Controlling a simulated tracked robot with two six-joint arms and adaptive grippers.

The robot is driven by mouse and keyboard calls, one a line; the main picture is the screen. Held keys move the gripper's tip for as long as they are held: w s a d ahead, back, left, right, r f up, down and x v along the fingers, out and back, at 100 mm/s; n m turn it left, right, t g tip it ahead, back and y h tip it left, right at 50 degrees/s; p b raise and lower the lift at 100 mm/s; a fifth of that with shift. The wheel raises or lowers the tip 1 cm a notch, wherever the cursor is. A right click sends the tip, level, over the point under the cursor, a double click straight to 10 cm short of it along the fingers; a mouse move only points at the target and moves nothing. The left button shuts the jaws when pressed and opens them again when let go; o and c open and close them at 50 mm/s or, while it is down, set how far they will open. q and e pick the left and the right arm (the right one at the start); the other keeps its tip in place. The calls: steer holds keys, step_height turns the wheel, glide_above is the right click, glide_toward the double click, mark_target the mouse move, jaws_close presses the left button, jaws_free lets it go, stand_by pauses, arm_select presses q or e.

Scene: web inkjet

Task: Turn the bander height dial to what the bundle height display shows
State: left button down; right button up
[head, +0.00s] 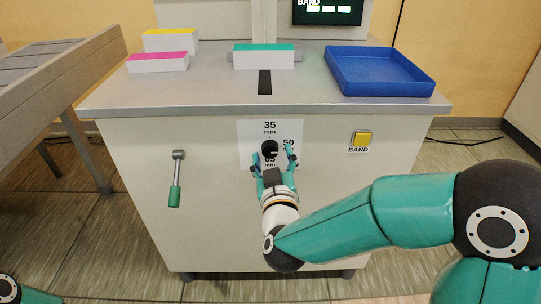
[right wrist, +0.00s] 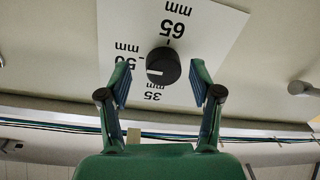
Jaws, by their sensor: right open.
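The black round bander height dial (head: 270,148) is on a white plate (head: 246,130) on the cabinet front. In the right wrist view the dial (right wrist: 163,66) appears with 65 above, 50 at left and 35 below; its white mark points left, at or near 50. My right gripper (head: 271,170) is open in front of the dial. In the right wrist view its fingers (right wrist: 160,88) stand apart toward either side of the dial; contact cannot be told. My left gripper is out of view.
A yellow BAND button (head: 362,138) is right of the dial and a green-handled lever (head: 175,180) left. On the top are a blue tray (head: 380,72), a teal-topped stack (head: 264,56), a magenta one (head: 158,62) and a yellow one (head: 171,40). A conveyor (head: 50,80) stands left.

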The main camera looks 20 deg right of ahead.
steer(key=shift+a, duration=0.15)
steer(key=shift+a, duration=0.1)
steer(key=c, duration=1)
steer(key=shift+c, duration=0.7)
steer(key=shift+f+m+b, duration=0.1)
steer(key=shift+m+b, duration=0.3)
steer(key=shift+b, duration=0.25)
steer(key=o, duration=1.1)
steer(key=shift+w, duration=0.1)
steer(key=shift+o, duration=0.2)
